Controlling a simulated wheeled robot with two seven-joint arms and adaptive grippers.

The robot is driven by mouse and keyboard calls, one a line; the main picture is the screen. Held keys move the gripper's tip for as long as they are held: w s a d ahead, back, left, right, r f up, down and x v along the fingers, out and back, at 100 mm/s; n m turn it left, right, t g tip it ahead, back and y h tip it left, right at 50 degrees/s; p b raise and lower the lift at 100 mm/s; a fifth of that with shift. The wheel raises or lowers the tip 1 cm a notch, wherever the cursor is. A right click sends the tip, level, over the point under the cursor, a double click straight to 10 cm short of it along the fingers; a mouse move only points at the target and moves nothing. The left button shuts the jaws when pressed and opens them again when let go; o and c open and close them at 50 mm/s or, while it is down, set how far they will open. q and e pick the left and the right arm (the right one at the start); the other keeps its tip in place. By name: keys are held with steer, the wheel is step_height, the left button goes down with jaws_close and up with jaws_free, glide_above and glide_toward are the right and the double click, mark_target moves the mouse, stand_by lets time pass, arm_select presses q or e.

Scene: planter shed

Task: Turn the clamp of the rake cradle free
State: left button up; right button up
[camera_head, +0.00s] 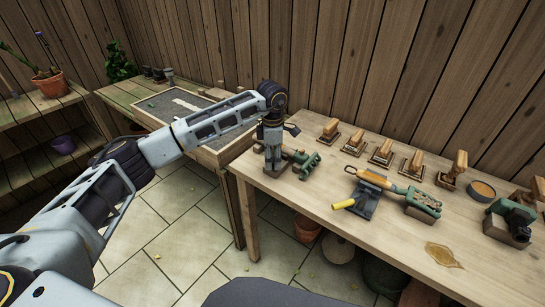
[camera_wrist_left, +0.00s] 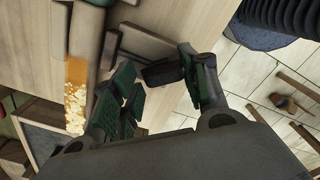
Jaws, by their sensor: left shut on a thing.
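My left gripper (camera_head: 273,162) points down at the left end of the workbench. Beside it, on the right, is a green fixture (camera_head: 304,161) with knobs, which looks like the rake cradle; the gripper partly hides it. In the left wrist view, the two fingers of my left gripper (camera_wrist_left: 162,73) close in on a small dark piece (camera_wrist_left: 160,72), seemingly the clamp. The fingers hide much of it, and I cannot tell how far it is turned. My right gripper is in neither view.
A grey-filled tray (camera_head: 211,153) stands left of my gripper.

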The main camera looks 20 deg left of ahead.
arm_select(q)
steer(key=shift+r+n, duration=0.1)
steer(key=shift+n, duration=0.6)
steer(key=n, duration=0.3)
steer(key=shift+p, duration=0.35)
steer(key=shift+n, duration=0.7)
steer(key=shift+n+p, duration=0.3)
steer(key=shift+n, duration=1.8)
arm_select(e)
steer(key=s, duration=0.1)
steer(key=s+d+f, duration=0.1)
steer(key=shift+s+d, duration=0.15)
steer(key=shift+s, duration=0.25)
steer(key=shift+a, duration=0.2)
